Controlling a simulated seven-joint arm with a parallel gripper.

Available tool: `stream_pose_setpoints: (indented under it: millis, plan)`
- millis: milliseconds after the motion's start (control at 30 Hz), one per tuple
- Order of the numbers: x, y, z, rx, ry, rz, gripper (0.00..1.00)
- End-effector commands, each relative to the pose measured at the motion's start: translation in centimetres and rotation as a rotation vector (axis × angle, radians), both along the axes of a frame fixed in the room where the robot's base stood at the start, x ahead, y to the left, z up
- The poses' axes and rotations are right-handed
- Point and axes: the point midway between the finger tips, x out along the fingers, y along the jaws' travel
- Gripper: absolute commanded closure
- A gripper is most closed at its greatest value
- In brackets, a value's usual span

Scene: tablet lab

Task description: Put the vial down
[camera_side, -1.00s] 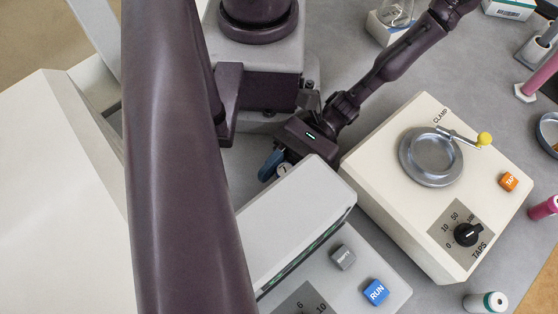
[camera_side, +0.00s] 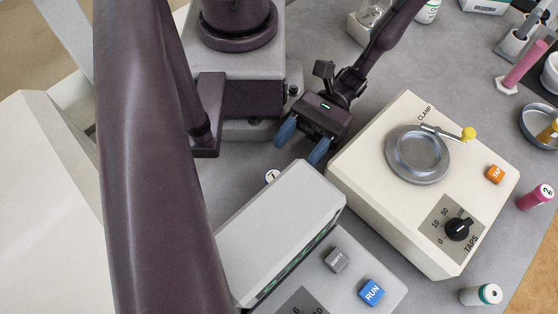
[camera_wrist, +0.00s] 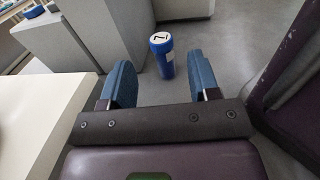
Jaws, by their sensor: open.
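The vial (camera_wrist: 161,56) is blue with a white top marked with a digit that looks like 7. It stands upright on the grey bench in the wrist view, beyond my fingertips. In the side view only its numbered top (camera_side: 271,176) shows; the pale machine hides the rest. My gripper (camera_side: 302,146) is open and empty, its two blue fingers spread wide. In the wrist view my gripper (camera_wrist: 158,80) has its fingers either side of the line to the vial, with a clear gap to it.
The pale machine (camera_side: 290,210) with RUN and EMPTY buttons stands close to the vial. The cream clamp machine (camera_side: 375,205) is to the right of my gripper. A pink vial (camera_side: 537,197) and a white-and-teal vial (camera_side: 480,295) are further right.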

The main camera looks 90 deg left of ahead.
Motion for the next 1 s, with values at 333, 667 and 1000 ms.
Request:
stream_pose_setpoints:
  millis: [333, 667, 1000]
  plan:
    - [2.1, 2.9, 0.0, 0.000, 0.001, -0.001, 0.56]
    - [2.1, 2.9, 0.0, 0.000, 0.001, -0.001, 0.56]
    - [2.2, 3.0, 1.8, 0.000, -0.002, 0.000, 0.56]
